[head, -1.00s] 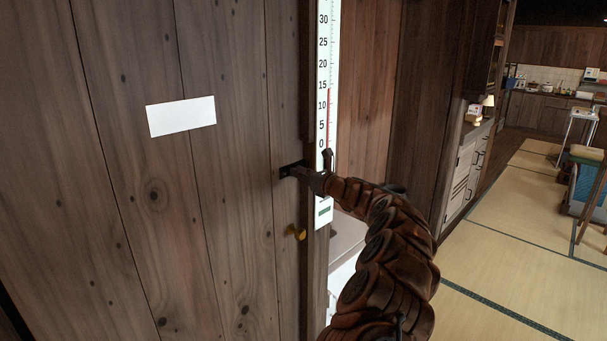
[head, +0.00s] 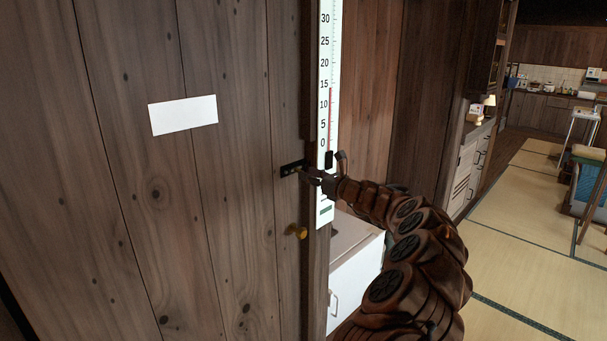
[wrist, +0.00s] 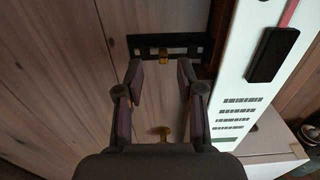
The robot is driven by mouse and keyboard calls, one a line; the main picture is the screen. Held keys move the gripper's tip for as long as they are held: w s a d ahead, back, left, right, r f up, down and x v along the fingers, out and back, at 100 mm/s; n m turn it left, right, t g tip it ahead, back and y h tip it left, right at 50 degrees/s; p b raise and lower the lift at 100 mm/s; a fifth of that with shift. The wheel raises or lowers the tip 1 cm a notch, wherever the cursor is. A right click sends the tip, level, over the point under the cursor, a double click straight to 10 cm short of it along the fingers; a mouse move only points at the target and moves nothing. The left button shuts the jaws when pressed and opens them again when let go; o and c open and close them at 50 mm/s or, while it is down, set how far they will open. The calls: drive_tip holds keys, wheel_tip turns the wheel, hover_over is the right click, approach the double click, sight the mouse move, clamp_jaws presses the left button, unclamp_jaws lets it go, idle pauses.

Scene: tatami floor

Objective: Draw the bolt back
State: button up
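The bolt is a dark metal strip (head: 290,169) with brass parts, set level near the edge of the plank door (head: 240,110). In the wrist view the dark bolt plate (wrist: 143,52) lies across the top, with a small brass knob (wrist: 165,58) at its middle. My gripper (head: 312,177) is at the door's edge, just right of the bolt. In the wrist view my gripper (wrist: 160,68) has its two fingers apart, one on each side of the brass knob, with a gap to both. How far the bolt reaches into the frame is unclear.
A round brass door knob (head: 299,232) sits below the bolt. A white thermometer board (head: 325,110) stands just right of the door edge, close to my gripper. A blank white card (head: 184,115) is on the door. Open tatami floor (head: 515,225) lies to the right.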

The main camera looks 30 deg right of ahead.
drive_tip(key=v, duration=0.7)
drive_tip(key=shift+s, duration=0.35)
drive_tip(key=shift+a, duration=0.1)
